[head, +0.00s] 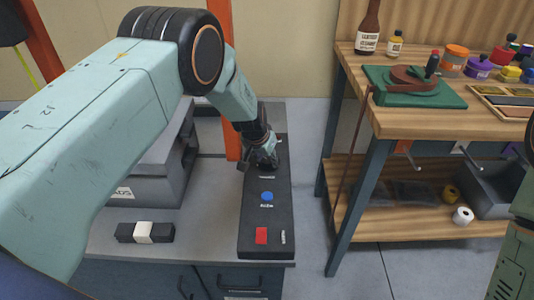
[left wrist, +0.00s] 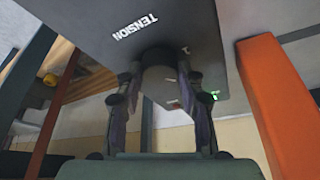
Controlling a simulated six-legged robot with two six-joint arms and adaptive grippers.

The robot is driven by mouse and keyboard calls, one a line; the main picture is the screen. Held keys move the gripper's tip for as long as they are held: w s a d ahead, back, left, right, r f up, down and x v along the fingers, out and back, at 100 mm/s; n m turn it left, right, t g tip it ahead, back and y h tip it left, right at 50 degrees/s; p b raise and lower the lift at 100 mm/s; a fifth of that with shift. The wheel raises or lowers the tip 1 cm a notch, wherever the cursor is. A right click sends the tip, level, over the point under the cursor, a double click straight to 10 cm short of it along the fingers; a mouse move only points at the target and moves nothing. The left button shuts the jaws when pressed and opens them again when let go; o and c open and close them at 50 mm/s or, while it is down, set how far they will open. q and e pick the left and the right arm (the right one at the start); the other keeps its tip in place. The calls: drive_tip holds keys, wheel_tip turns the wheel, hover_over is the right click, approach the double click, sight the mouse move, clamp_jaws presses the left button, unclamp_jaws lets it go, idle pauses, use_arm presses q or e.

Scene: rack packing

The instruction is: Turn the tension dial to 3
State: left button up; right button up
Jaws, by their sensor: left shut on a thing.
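The dark control panel (head: 252,222) lies along the right end of the grey bench. Its tension dial is mostly hidden by my left gripper (head: 264,156) in the head view. In the left wrist view the round black dial (left wrist: 158,82) sits between the two fingers of my left gripper (left wrist: 160,76), which is shut on it. The white word TENSION (left wrist: 135,27) shows on the panel beside the dial. A small green mark (left wrist: 214,96) lies to the right of the dial. I cannot read the dial's setting. My right gripper is not in view.
A blue button (head: 267,197) and a red switch (head: 261,236) are nearer on the panel. A black-and-white block (head: 145,232) lies on the bench at the left. A wooden workbench (head: 440,115) with bottles and jars stands to the right, across a gap of floor.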

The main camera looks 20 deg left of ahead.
use_arm(q)
drive_tip(key=shift+m+h, duration=0.3)
drive_tip(key=shift+m, duration=0.3)
drive_tip(key=shift+a+f+m+b, duration=0.1)
drive_tip(key=shift+m+b, duration=0.5)
drive_tip(key=shift+b, duration=0.1)
drive_tip(key=m+g+h+b, duration=0.1)
drive_tip(key=m+b, duration=0.2)
drive_tip(key=shift+w+f, duration=0.1)
drive_tip(key=shift+m+g+h+b, duration=0.4)
drive_tip(key=shift+m+h+b, duration=0.1)
drive_tip(key=shift+m+b, duration=0.85)
drive_tip(key=o, duration=1.1)
drive_tip(key=shift+o, duration=0.2)
drive_tip(key=shift+r, duration=0.2)
